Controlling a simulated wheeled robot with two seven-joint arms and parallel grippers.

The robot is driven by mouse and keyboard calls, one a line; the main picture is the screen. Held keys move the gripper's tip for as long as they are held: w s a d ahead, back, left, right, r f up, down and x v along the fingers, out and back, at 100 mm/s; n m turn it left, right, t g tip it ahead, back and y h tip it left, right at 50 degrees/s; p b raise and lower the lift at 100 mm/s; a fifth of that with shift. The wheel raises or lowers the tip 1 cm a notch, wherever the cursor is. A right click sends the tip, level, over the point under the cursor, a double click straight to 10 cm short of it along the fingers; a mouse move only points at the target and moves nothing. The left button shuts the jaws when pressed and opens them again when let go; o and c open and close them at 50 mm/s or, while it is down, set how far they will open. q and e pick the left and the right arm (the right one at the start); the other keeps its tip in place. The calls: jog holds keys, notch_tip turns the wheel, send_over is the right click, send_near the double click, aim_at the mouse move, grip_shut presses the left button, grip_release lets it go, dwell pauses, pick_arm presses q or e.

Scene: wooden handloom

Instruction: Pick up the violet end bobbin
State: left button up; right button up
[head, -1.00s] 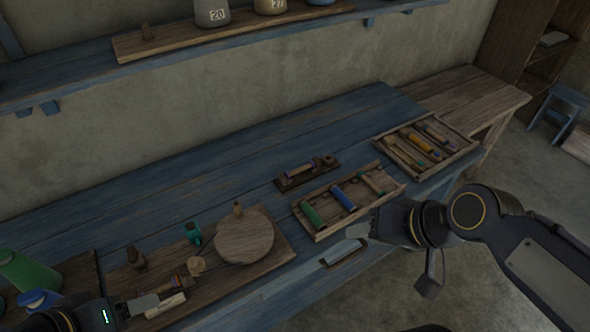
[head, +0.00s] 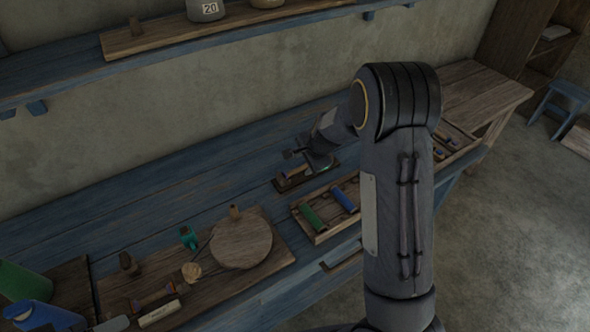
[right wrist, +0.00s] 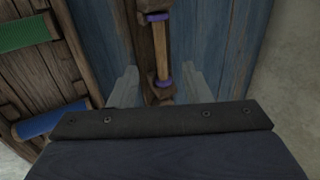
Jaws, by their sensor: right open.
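The violet end bobbin (right wrist: 160,50) has a pale wooden shaft with a violet band near each end. It lies in a narrow dark wooden holder (right wrist: 146,32) on the blue bench. In the head view the holder (head: 283,185) is partly hidden by my right gripper (head: 306,160). In the right wrist view my right gripper (right wrist: 160,88) is open and empty, one finger on each side of the bobbin's near end, apart from it. My left gripper (head: 112,324) shows only a grey tip at the lower left edge.
A wooden tray (head: 318,240) holding a green bobbin (head: 311,217) and a blue bobbin (head: 344,199) stands beside the holder. My right arm covers part of it and of a farther tray. A round wooden disc (head: 241,243) on a board stands left. The bench behind is clear.

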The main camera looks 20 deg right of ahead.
aim_at(298, 169)
jog(key=x, duration=0.6)
jog(key=shift+a, duration=0.15)
grip_shut()
